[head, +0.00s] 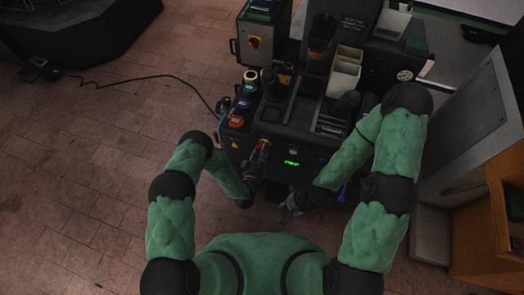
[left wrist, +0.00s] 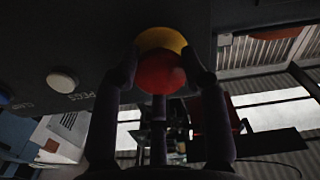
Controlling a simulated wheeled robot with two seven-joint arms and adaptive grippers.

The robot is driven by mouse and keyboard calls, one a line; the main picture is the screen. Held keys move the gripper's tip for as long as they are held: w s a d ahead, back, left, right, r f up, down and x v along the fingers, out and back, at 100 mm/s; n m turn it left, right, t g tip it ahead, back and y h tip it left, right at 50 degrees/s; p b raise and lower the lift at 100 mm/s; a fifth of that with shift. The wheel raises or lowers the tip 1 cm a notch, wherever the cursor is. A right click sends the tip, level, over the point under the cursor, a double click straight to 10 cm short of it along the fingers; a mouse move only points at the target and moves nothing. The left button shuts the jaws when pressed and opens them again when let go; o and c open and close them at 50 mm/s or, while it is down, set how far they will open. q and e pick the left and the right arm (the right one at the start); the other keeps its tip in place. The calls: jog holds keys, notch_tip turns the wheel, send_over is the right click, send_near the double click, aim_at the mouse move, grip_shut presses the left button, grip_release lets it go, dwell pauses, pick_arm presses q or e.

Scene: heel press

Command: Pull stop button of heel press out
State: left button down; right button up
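The stop button is a round red cap on a yellow base. In the left wrist view the red stop button (left wrist: 160,74) sits between the fingers of my left gripper, with the yellow base (left wrist: 161,39) just behind it. My left gripper (head: 261,156) is at the front panel of the heel press (head: 300,142) in the head view. Its fingers bend inward, and their tips close around the edge of the red cap. My right gripper (head: 289,208) hangs low in front of the press, away from the button. It is dark and small, so its finger state is unclear.
A white button (left wrist: 62,80) shows on the panel in the left wrist view. A green display (head: 291,162) is lit. A wooden cabinet (head: 487,225) stands right; the left floor is mostly clear.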

pick_arm(q)
jog(key=c, duration=0.6)
grip_release()
jog(key=shift+w+a+r, duration=0.1)
jog(key=shift+a+r, duration=0.05)
jog(key=shift+r, duration=0.25)
jog(key=shift+c, duration=0.2)
jog(key=shift+f, duration=0.15)
jog(key=v, duration=1.2)
jog(key=shift+w+f, duration=0.1)
